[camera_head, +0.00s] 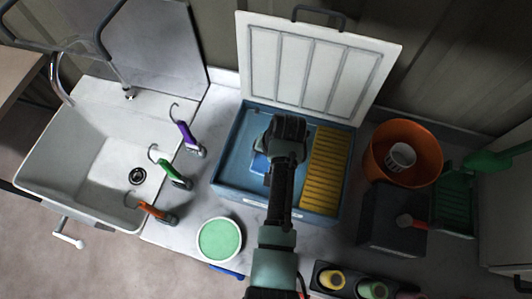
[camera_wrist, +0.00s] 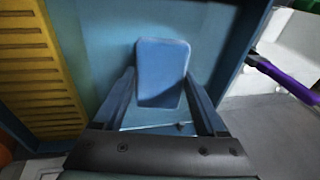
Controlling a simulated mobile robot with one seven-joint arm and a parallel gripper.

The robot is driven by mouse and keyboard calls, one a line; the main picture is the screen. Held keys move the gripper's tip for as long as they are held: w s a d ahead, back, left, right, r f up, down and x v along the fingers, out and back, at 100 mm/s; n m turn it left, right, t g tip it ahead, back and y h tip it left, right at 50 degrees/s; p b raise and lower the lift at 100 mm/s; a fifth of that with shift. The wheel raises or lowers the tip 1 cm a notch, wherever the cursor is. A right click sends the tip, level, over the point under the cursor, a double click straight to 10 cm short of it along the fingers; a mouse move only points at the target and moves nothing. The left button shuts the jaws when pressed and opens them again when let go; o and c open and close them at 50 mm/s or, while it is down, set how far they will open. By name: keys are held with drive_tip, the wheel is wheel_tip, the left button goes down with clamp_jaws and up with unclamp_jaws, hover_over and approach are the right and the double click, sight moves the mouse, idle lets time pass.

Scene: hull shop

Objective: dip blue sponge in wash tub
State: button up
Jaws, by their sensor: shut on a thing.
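The blue sponge (camera_wrist: 162,70) is held between the two fingers of my gripper (camera_wrist: 165,95) in the wrist view. In the head view a bit of the sponge (camera_head: 260,163) shows beside my gripper (camera_head: 276,165), which hides the rest. The wash tub (camera_head: 230,165) is a blue box with its white lid (camera_head: 312,65) standing open at the back. My gripper and the sponge are over the tub's open left part, inside its outline. How deep the sponge is, and whether it touches water, I cannot tell.
A yellow ribbed board (camera_head: 328,165) fills the tub's right side. Purple (camera_head: 187,138), green (camera_head: 172,172) and orange (camera_head: 155,211) handled tools lie between the tub and the sink (camera_head: 60,165). A round green-filled container (camera_head: 219,239) is in front. An orange bucket (camera_head: 380,150) stands right.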

sight(266, 158)
drive_tip(key=shift+s+d+b+x, duration=0.2)
drive_tip(key=shift+b+x, duration=0.55)
drive_tip(key=shift+x, duration=0.3)
drive_tip(key=shift+s+d+b+x, duration=0.15)
drive_tip(key=shift+b+x, duration=0.55)
drive_tip(key=shift+x, duration=0.35)
drive_tip(key=shift+s+d+b+x, duration=0.2)
drive_tip(key=shift+b+x, duration=0.55)
drive_tip(key=shift+x, duration=0.3)
drive_tip(key=shift+f, duration=0.2)
drive_tip(key=p+v, duration=0.2)
drive_tip(key=w+p+v, duration=0.1)
drive_tip(key=p+v, duration=0.2)
drive_tip(key=a+p+v, duration=0.1)
drive_tip(key=p+v, duration=0.1)
drive_tip(key=shift+w+a+r+p, duration=0.15)
drive_tip(key=shift+r+p, duration=0.15)
drive_tip(key=shift+r, duration=0.2)
drive_tip(key=shift+w+p+v, duration=0.2)
drive_tip(key=shift+p+v, duration=0.55)
drive_tip(key=shift+v, duration=0.5)
drive_tip(key=shift+a+r, duration=0.15)
drive_tip(key=shift+r, duration=1)
drive_tip(key=shift+w+a+v, duration=0.15)
drive_tip(key=shift+v, duration=0.8)
drive_tip(key=shift+w+a+v, duration=0.15)
drive_tip(key=shift+w+v, duration=0.05)
drive_tip(key=shift+v, duration=0.8)
drive_tip(key=shift+r, duration=0.1)
